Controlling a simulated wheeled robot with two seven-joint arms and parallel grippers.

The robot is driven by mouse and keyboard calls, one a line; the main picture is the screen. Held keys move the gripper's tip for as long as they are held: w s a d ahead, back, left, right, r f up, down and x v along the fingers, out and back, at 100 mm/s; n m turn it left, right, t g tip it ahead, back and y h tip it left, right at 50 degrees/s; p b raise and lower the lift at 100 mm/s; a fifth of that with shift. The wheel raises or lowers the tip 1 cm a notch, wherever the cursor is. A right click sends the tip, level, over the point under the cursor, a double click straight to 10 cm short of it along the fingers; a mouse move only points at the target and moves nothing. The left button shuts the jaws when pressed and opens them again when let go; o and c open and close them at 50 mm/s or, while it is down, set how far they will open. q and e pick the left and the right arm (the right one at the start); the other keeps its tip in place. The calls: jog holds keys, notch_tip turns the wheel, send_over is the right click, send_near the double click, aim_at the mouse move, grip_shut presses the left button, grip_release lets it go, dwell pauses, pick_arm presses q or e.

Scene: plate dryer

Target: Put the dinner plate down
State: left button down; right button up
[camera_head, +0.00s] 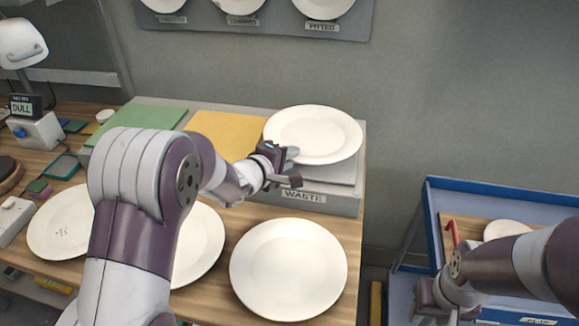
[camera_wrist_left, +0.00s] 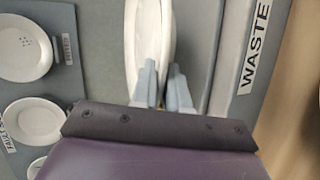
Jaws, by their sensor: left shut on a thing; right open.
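The white dinner plate (camera_head: 312,135) is above the grey section with the WASTE label (camera_head: 303,196), at the back right of the table. My left gripper (camera_head: 288,166) is shut on the plate's near left rim. In the left wrist view the plate (camera_wrist_left: 148,45) shows edge-on between the two fingers (camera_wrist_left: 161,84). The plate hides much of the surface under it, and I cannot tell whether it touches that surface. My right gripper (camera_head: 440,303) is open at the lower right, partly hidden by its own arm, in front of the blue cart.
White plates lie at the table's front: right (camera_head: 288,268), middle (camera_head: 203,245), partly behind my left arm, and left (camera_head: 58,225). Yellow (camera_head: 226,133) and green (camera_head: 150,117) pads lie left of the WASTE section. The blue cart (camera_head: 500,191) stands right, beyond a gap.

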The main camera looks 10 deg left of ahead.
pick_arm(q)
notch_tip(320, 180, down, 4)
jog(key=shift+w+r+b, duration=0.1)
jog(key=shift+r+b, duration=0.1)
jog(key=shift+b, duration=0.1)
jog(key=c, duration=1.4)
grip_release()
jog(key=shift+f, duration=0.15)
